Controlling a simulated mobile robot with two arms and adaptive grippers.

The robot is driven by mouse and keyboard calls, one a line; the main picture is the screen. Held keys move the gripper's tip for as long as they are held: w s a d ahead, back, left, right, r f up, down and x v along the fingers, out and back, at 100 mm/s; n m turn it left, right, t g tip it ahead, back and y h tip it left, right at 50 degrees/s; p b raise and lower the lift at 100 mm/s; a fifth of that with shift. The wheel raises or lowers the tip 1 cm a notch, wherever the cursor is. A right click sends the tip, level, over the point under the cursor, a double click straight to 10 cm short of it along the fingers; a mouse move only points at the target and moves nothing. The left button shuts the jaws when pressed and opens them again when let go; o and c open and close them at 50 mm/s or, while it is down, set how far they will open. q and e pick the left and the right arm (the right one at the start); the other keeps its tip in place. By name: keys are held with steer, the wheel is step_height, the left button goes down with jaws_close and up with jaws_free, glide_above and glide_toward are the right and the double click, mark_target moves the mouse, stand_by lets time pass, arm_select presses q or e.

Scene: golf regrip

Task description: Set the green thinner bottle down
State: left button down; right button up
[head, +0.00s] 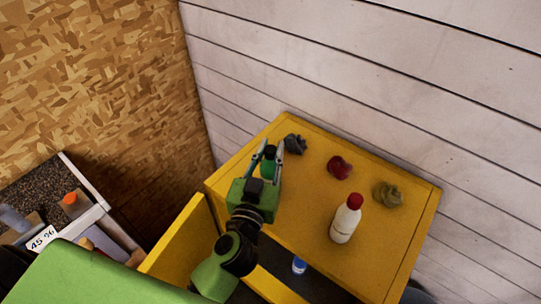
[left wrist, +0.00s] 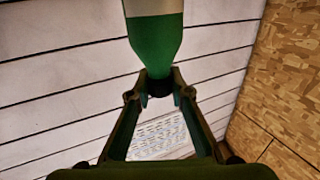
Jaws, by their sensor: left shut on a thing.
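The green thinner bottle (left wrist: 156,38) fills the top of the left wrist view, with a pale band above its green shoulder. My left gripper (left wrist: 160,90) is shut on it at the dark neck or cap. In the head view, my left gripper (head: 268,156) is at the left part of the yellow cabinet top (head: 300,195), and only a small green part of the bottle (head: 268,166) shows between the fingers. I cannot tell whether the bottle touches the cabinet top. My right gripper is not in view.
On the cabinet top are a grey crumpled lump (head: 295,144), a red lump (head: 340,167), an olive lump (head: 387,194) and a white bottle with a red cap (head: 345,222). A blue-and-white item (head: 299,265) sits lower, in a dark opening. A pale-edged container (head: 85,185) with bottles stands at left.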

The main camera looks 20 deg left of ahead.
arm_select(q)
steer(key=c, duration=1.8)
jaws_free()
steer(key=shift+c, duration=0.2)
steer(key=s+b, duration=0.3)
steer(key=s, duration=0.9)
steer(key=shift+d, duration=0.35)
steer(key=shift+r, duration=0.1)
